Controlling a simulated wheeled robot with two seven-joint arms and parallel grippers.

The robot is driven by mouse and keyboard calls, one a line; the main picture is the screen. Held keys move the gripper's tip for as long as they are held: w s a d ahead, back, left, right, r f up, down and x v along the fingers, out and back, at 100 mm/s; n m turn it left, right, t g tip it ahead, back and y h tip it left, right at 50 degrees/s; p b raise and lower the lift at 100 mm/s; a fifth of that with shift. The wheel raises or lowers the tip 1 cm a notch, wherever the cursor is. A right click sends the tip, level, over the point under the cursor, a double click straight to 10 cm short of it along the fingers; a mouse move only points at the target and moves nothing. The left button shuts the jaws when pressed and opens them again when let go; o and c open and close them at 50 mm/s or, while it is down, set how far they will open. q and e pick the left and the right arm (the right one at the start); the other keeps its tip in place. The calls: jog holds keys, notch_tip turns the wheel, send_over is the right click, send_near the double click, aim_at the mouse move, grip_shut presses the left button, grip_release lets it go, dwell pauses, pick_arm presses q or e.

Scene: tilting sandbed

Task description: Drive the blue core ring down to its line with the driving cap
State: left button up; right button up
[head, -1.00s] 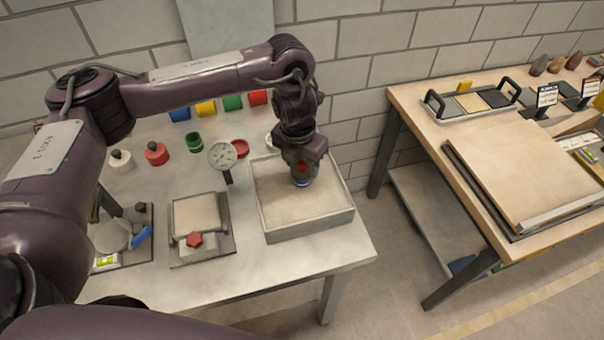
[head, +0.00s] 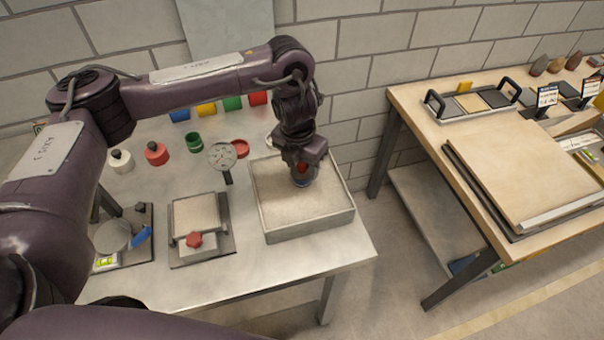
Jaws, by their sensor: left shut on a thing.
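My left gripper (head: 302,170) points down over the sand tray (head: 309,224) and is shut on a small piece, taken as the driving cap, mostly hidden by the jaws. Some red shows between the jaws. A dark bluish rim, probably the blue core ring (head: 303,183), shows right under the gripper at the sand surface. Whether cap and ring touch, and where the ring's line lies, I cannot tell at this size. My right gripper is not in view.
A dial gauge (head: 222,156) stands left of the tray. A white cap (head: 120,160), a red cap (head: 157,153) and a green cup (head: 194,142) stand further left. A square sand box with a red knob (head: 194,240) sits nearer. A wooden bench (head: 420,104) stands at the right.

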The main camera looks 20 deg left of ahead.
pick_arm(q)
jog(key=shift+f, duration=0.1)
dwell(0.6)
notch_tip(320, 180, up, 7)
jog(key=p, duration=0.7)
dwell(0.4)
